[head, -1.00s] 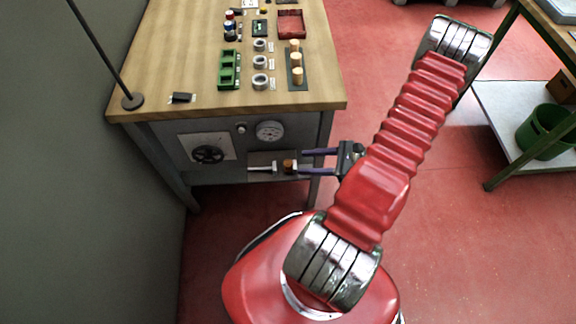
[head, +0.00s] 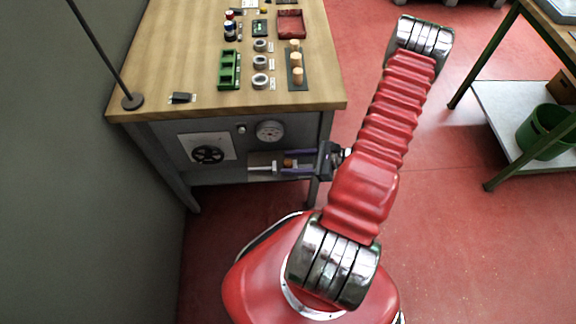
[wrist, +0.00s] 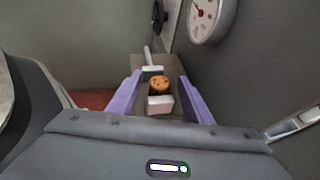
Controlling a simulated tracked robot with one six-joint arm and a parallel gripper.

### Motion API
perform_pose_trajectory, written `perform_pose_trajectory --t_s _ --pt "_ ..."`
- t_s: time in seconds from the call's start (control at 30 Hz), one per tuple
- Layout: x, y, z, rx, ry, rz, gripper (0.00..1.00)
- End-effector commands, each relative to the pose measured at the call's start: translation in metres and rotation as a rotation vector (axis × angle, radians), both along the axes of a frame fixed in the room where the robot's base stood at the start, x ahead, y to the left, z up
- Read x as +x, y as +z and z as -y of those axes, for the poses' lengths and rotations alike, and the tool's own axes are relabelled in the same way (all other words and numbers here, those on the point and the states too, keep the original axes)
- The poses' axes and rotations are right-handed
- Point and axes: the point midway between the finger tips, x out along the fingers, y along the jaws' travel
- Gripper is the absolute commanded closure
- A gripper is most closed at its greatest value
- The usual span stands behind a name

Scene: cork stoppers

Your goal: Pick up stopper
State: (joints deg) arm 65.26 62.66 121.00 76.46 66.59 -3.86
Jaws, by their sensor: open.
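A brown speckled cork stopper (wrist: 158,84) sits on a small shelf on the cabinet front, between two pale blocks. It also shows in the head view (head: 289,163), partly hidden by my gripper. My gripper (head: 281,163) reaches in from the right with its two purple fingers open. In the wrist view, one finger of my gripper (wrist: 160,80) is on each side of the stopper, with gaps between. Three pale cork stoppers (head: 297,75) stand on a dark strip on the bench top, away from my gripper.
The pale block (wrist: 160,104) nearer my gripper and a pale block with a rod (wrist: 152,70) flank the stopper. A dial gauge (head: 270,131) and black handwheel (head: 208,154) are on the panel. The wooden bench top (head: 190,60) overhangs above.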

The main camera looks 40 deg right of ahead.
Motion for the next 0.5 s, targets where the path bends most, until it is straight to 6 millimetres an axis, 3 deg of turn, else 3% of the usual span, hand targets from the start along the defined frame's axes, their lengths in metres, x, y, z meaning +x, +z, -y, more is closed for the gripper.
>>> perform_pose_trajectory --t_s 0.17,0.5 --pt "0.0099 -0.0055 -0.0086 0.0 0.0 0.0 0.54" --pt "0.0107 -0.0058 -0.009 0.0 -0.001 0.0 0.54"
